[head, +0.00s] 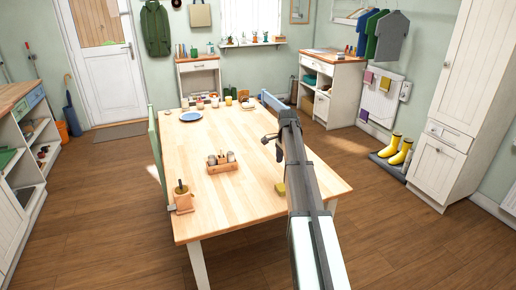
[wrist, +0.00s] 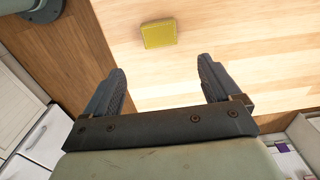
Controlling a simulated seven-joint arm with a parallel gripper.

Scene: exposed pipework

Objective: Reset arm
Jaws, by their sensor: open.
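My gripper (wrist: 162,88) is open in the wrist view, with its two dark fingers spread and nothing between them. In the head view my arm reaches in from the bottom over the right part of the wooden table (head: 225,211), and the gripper (head: 268,139) shows small near its far end. A yellow sponge-like block (wrist: 158,33) lies on the table beyond the fingertips, apart from them. It also shows in the head view (head: 280,188), just left of my arm.
Chairs stand at the table's left and far sides. Yellow boots (head: 400,150) stand at right. The table's front middle is clear.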

